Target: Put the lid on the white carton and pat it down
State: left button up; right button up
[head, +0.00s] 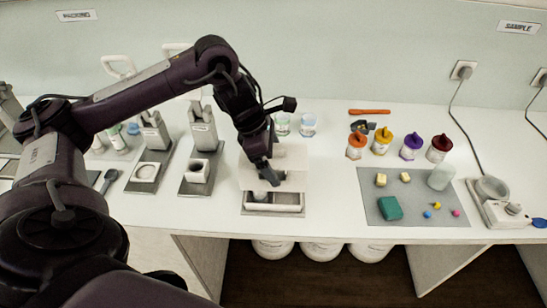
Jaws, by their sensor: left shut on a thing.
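The white carton (289,209) stands on a grey plate near the front edge of the counter. Its open top shows at the front, with a grey inside. A white lid-like panel (292,160) is above and behind the opening and covers its rear part from this view. My left gripper (268,182) reaches down from above in front of the panel and is shut on it. I cannot tell whether the panel touches the carton. The fingertips partly hide the panel and the carton's back edge. My right gripper is not in view.
Left of the carton stand grey presses (199,130) on metal plates. Two glasses (308,124) are behind it. To the right are several jars with coloured lids (411,147) and a grey mat (419,214) with small blocks. A scale (504,213) stands far right. The counter between carton and mat is clear.

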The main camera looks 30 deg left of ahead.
pick_arm(q)
jog(key=shift+f, duration=0.1)
jog(key=shift+f+b, duration=1.25)
jog(key=shift+f, duration=0.05)
jog(key=shift+f, duration=0.3)
jog(key=shift+f+b, duration=1.15)
jog(key=shift+b, duration=0.1)
jog(key=shift+f, duration=0.15)
jog(key=shift+f+b, duration=0.2)
jog(key=shift+b, duration=0.15)
jog(key=shift+f+b, duration=0.3)
jog(key=shift+f+b, duration=0.35)
jog(key=shift+b, duration=0.05)
dwell(0.6)
